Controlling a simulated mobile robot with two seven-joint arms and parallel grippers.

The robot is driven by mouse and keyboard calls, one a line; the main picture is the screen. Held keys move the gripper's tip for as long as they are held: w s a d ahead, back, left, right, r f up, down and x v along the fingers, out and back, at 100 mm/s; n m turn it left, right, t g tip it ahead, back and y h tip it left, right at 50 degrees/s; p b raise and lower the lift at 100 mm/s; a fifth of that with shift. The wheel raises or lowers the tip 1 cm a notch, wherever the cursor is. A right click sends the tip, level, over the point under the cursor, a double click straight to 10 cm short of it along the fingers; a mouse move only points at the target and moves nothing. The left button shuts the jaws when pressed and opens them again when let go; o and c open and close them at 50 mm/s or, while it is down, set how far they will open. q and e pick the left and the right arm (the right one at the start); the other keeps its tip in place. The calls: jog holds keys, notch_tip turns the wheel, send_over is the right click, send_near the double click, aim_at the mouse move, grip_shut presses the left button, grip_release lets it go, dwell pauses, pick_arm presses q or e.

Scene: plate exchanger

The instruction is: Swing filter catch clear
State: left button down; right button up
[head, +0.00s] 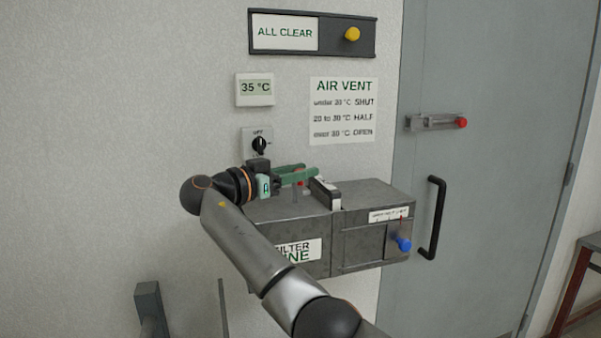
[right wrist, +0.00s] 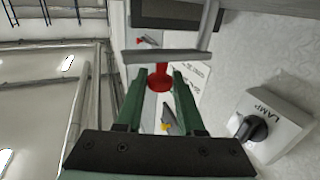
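A grey metal filter box (head: 370,195), its front label partly hidden by my arm, is mounted on the wall beside the door. A small red knob (head: 300,184) shows at its top, largely hidden by my fingers. In the right wrist view the red knob (right wrist: 160,79) stands against a grey bar (right wrist: 168,56), which looks like the catch. My right gripper (head: 305,174) has green fingers reaching over the box top. In the right wrist view its fingers (right wrist: 158,85) are apart, on either side of the red knob, with slight gaps visible. My left gripper is not in view.
A dark block with a white label (head: 325,193) stands on the box top. A blue knob (head: 404,244) is on the box front. A lamp dial (head: 259,144) is on the wall close by. The door has a black handle (head: 433,217) and a red-knobbed latch (head: 436,122).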

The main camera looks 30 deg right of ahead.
jog(key=o, duration=0.4)
jog(key=shift+a+f, duration=0.1)
jog(key=a, duration=0.4)
jog(key=s+a+b, duration=0.1)
jog(key=a, duration=0.3)
jog(key=s+a, duration=0.1)
jog(key=a, duration=0.3)
jog(key=shift+a+b, duration=0.1)
jog(key=shift+b, duration=0.2)
